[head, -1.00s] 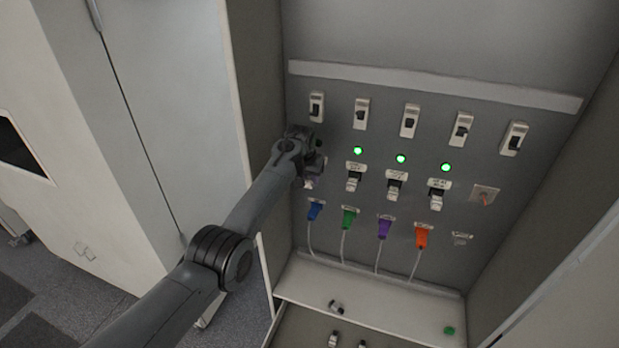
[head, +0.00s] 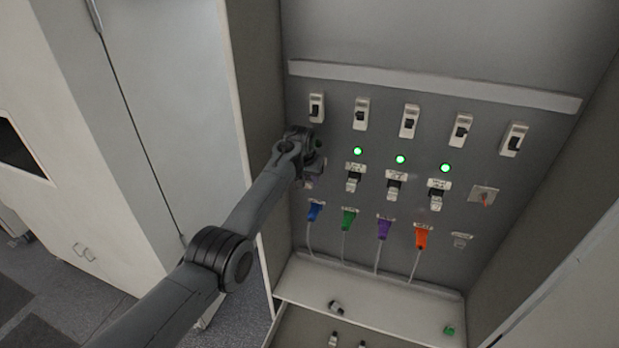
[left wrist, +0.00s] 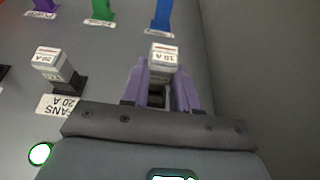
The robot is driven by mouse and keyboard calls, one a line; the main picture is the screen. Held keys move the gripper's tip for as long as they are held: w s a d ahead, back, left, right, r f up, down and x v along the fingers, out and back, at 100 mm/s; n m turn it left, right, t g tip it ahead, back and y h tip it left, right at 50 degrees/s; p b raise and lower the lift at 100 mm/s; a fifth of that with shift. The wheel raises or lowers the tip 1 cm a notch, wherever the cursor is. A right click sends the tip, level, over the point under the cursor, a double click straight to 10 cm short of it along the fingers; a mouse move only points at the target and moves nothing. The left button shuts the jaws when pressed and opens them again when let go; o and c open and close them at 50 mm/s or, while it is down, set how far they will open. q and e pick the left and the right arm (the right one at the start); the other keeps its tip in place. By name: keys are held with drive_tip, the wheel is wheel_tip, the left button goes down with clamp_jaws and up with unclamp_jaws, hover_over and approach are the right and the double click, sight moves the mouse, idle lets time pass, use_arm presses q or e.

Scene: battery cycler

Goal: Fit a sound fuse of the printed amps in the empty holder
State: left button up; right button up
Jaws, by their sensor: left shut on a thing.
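My left gripper (head: 314,170) is at the left end of the fuse row on the grey panel. In the left wrist view its purple fingers (left wrist: 160,92) are shut on a pale fuse (left wrist: 163,56) whose label reads about 10 A, though the print is small. The holder behind this fuse is mostly hidden by my gripper, so I cannot tell how deep the fuse sits. Beside it a 20 A fuse (left wrist: 52,63) stands in the holder labelled FANS 20 A (left wrist: 60,104). My right gripper is not in view.
Breakers (head: 410,121) line the panel above, with green lamps (head: 400,159) below them. Coloured plugs (head: 348,219) with cables hang under the fuses. Cabinet walls close both sides.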

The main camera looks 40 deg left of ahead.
use_arm(q)
drive_tip(key=shift+s+d, duration=0.35)
drive_tip(key=shift+s, duration=0.6)
drive_tip(key=shift+s+d, duration=0.3)
drive_tip(key=shift+s, duration=0.6)
idle(4.2)
drive_tip(key=shift+s+d, duration=0.25)
drive_tip(key=shift+s, duration=0.5)
drive_tip(key=shift+s+d, duration=0.25)
drive_tip(key=shift+s, duration=0.55)
drive_tip(key=shift+s+d, duration=0.25)
drive_tip(key=shift+s, duration=0.5)
